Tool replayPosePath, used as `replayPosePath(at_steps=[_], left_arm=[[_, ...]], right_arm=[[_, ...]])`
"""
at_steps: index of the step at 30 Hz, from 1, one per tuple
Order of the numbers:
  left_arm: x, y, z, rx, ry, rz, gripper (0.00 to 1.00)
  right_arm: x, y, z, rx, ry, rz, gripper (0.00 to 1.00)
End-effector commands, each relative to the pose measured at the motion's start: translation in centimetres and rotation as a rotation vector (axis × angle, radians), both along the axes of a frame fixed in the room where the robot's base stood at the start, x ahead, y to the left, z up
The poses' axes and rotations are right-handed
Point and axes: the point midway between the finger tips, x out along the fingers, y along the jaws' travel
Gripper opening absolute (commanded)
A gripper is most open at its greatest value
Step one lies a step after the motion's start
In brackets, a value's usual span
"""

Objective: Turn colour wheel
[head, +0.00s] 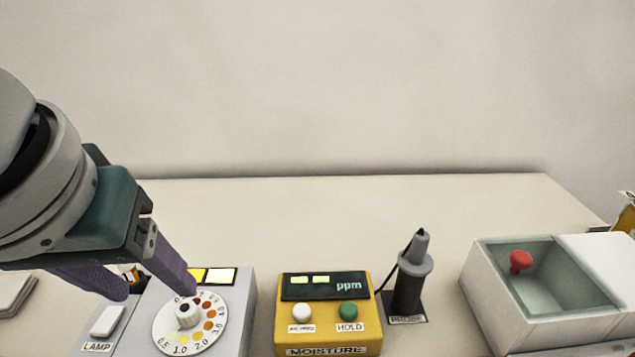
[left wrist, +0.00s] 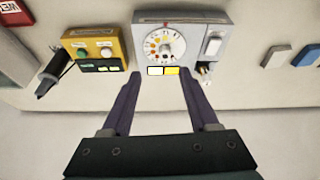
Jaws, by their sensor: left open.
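The colour wheel (head: 190,322) is a white dial with numbers, a ring of yellow-to-red dots and a central knob (head: 187,313). It sits on the face of a grey box (head: 240,298) at the lower left of the head view. The wheel also shows in the left wrist view (left wrist: 164,45), at the top centre. My left gripper (head: 158,294) is open and empty, with purple fingers, near the wheel's left and far side. In the left wrist view the left gripper (left wrist: 160,78) has its fingers apart, pointing toward the box. My right gripper is not in view.
A white LAMP switch (head: 107,320) is left of the wheel. Yellow and white windows (head: 220,276) are behind it. The table behind is clear.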

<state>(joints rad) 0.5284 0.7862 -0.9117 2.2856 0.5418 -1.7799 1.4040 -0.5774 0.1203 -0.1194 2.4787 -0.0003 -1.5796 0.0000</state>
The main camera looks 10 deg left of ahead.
Motion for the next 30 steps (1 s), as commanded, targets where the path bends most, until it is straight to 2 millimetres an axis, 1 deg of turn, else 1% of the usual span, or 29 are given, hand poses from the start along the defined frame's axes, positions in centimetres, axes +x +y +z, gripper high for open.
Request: replayPosePath(at_steps=[1,2,5,8,11,15,21,25,30], left_arm=[[0.2,0.6,-1.3,0.011,-0.003,0.028,0.6],[0.2,0.9,-1.5,0.015,-0.003,0.039,0.6],[0.4,1.3,-1.8,0.021,-0.003,0.065,0.6],[0.7,1.5,-2.6,0.021,0.0,0.071,0.6],[1.3,1.8,-4.1,0.023,-0.001,0.07,0.6],[2.3,2.2,-6.7,0.022,-0.001,0.07,0.6],[3.4,2.5,-9.5,0.019,-0.002,0.067,0.6],[3.8,2.6,-10.3,0.018,-0.004,0.067,0.6],[3.9,2.7,-10.5,0.018,-0.004,0.066,0.6]], right_arm=[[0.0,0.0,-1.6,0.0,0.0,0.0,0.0],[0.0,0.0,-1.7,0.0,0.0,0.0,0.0],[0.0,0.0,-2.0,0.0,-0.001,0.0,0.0],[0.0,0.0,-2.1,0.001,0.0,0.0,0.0],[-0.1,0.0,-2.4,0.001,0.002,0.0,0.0],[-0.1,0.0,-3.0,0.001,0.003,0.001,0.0],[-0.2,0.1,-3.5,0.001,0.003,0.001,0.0],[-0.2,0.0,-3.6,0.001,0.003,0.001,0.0],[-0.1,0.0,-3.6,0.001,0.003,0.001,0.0]])
